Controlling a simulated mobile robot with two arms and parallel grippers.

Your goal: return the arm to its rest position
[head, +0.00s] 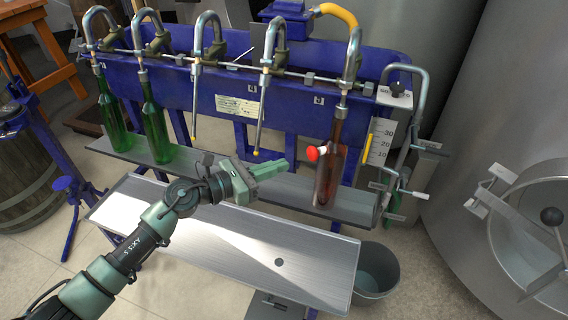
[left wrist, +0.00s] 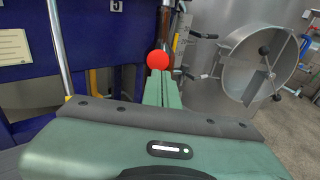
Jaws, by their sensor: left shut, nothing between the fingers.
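My left gripper (head: 286,164) is in front of the blue bottling machine in the head view, above the metal shelf. Its green fingers are shut with nothing between them; they also show in the left wrist view (left wrist: 162,92). The fingertips point right, toward a red ball-shaped knob (head: 312,153) by the brown bottle (head: 328,172). In the left wrist view the red knob (left wrist: 158,60) appears just past the fingertips. I cannot tell whether they touch. My right gripper is in neither view.
Two green bottles (head: 154,130) stand at the left under filling spouts of the blue machine (head: 300,100). A metal tray (head: 230,245) lies below my arm. A grey bucket (head: 376,272) stands at the right. A steel tank with a round hatch (head: 535,230) is at far right.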

